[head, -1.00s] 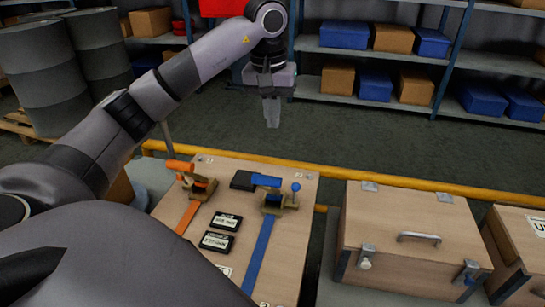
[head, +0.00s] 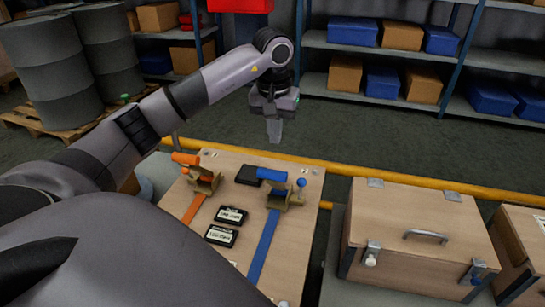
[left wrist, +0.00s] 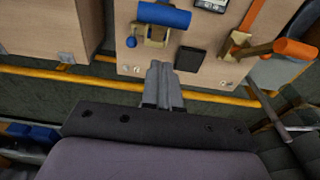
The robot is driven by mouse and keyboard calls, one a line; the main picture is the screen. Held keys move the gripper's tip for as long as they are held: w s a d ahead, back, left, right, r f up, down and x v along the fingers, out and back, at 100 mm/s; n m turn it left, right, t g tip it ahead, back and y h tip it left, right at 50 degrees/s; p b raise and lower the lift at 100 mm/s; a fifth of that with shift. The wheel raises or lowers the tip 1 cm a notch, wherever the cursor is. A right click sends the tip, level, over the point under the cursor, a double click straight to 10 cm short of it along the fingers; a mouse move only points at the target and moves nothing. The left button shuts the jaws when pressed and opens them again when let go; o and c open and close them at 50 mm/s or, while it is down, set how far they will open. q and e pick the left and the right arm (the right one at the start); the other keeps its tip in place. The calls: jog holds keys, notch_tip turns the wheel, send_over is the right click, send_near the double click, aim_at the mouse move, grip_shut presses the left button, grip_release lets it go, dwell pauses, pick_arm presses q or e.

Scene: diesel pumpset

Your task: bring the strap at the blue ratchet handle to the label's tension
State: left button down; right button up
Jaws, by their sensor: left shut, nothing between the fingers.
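The blue ratchet handle (head: 273,175) sits on a brass-coloured ratchet on the wooden board (head: 290,240), with a small blue ball knob (head: 301,183) beside it. Its blue strap (head: 265,245) runs toward me. In the left wrist view the blue handle (left wrist: 164,15) is at the top, ahead of the fingertips and apart from them. My left gripper (head: 274,137) is shut and empty, above the board's far edge; it also shows in the left wrist view (left wrist: 160,70). Two black labels (head: 221,236) lie between the straps, their text too small to read. My right gripper is not in view.
An orange ratchet handle (head: 186,159) with an orange strap (head: 193,208) stands left of the blue one. A black block (head: 249,176) lies between the ratchets. A wooden case (head: 415,225) stands right; a yellow rail (head: 335,168) runs behind.

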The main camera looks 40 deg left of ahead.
aim_at(277, 181)
pick_arm(q)
jog(key=f, duration=0.2)
jog(key=s+f, duration=0.1)
jog(key=f, duration=0.1)
jog(key=shift+d, duration=0.25)
jog(key=shift+s+d+f, duration=0.3)
jog(key=shift+s+f, duration=0.2)
jog(key=shift+f, duration=0.2)
